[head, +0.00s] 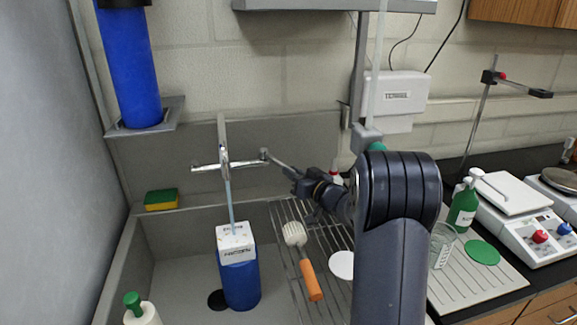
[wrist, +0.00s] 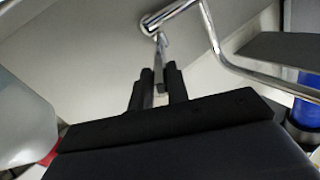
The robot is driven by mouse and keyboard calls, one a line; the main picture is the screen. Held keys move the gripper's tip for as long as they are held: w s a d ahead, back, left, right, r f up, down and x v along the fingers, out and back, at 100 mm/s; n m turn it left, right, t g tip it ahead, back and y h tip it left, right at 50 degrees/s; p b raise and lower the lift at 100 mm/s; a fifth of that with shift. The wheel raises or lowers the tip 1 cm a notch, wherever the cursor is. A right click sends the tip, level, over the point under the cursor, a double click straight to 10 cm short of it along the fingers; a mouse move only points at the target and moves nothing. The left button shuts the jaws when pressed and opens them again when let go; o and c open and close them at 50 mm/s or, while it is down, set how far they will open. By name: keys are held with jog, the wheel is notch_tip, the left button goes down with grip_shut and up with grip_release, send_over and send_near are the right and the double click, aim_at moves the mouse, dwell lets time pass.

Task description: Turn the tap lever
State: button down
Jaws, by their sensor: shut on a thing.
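The chrome tap (head: 224,158) stands at the back of the grey sink, with cross-handles to both sides. Its right lever (head: 279,161) reaches out toward my gripper (head: 293,173). In the wrist view the lever (wrist: 160,46) runs down from a round chrome joint to between the two black fingers of my gripper (wrist: 160,82). The fingers are shut on the lever's end, which they partly hide. A thin pale-blue stream (head: 229,205) runs from the tap down to a blue container with a white top (head: 240,268) in the sink.
A wire rack (head: 283,232) with an orange-handled brush (head: 310,279) lies below my arm. A yellow-green sponge (head: 161,200) sits on the left ledge. A green bottle (head: 463,208) and balance (head: 530,215) stand on the right.

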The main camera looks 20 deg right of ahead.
jog(key=shift+w+d+n+y+p, duration=0.25)
jog(key=shift+d+n+y+p, duration=0.15)
jog(key=shift+d+y+p, duration=0.15)
jog(key=c, duration=1.4)
grip_release()
jog(key=shift+o, duration=0.2)
jog(key=b+v, duration=0.2)
jog(key=v, duration=0.8)
jog(key=shift+s+d+r, duration=0.15)
jog(key=shift+s+d, duration=0.1)
jog(key=shift+s, duration=0.1)
